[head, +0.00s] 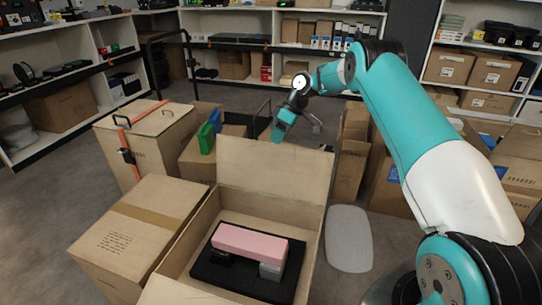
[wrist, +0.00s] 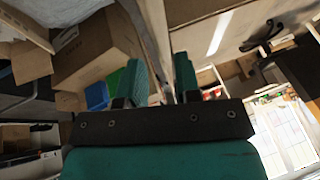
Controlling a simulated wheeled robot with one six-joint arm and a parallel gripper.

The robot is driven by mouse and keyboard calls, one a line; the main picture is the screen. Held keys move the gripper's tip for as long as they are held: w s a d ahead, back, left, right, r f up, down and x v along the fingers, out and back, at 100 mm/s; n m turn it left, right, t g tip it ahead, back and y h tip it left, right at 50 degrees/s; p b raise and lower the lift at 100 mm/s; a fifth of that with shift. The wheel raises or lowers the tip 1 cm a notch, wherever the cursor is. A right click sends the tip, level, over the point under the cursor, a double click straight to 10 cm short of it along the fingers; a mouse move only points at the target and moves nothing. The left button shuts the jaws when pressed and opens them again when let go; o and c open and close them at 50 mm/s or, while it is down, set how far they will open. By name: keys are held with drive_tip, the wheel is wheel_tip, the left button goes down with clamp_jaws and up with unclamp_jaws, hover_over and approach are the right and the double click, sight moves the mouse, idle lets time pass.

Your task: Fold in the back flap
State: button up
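An open carton (head: 190,253) stands in front of me in the head view. Its back flap (head: 272,182) stands up from the far rim. Inside, a pink block (head: 248,243) rests across grey and black pieces on a black insert (head: 235,283). A front flap (head: 180,291) shows at the bottom edge. My gripper (head: 278,138) is at the top edge of the back flap; I cannot tell whether it touches it, and its tips may be hidden behind it. In the wrist view my gripper (wrist: 161,80) has its two teal fingers apart, with a gap between them.
A closed carton (head: 143,232) stands close on the left. A strapped box (head: 147,143) and a box with green and blue items (head: 207,138) stand behind. More cartons (head: 351,150) are at the right. A grey rounded panel (head: 348,238) lies beside the carton.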

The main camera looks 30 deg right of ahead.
sight(271, 151)
drive_tip(key=b+x, duration=0.1)
drive_tip(key=x, duration=0.4)
drive_tip(key=shift+a+f, duration=0.1)
drive_tip(key=shift+f, duration=0.1)
clamp_jaws()
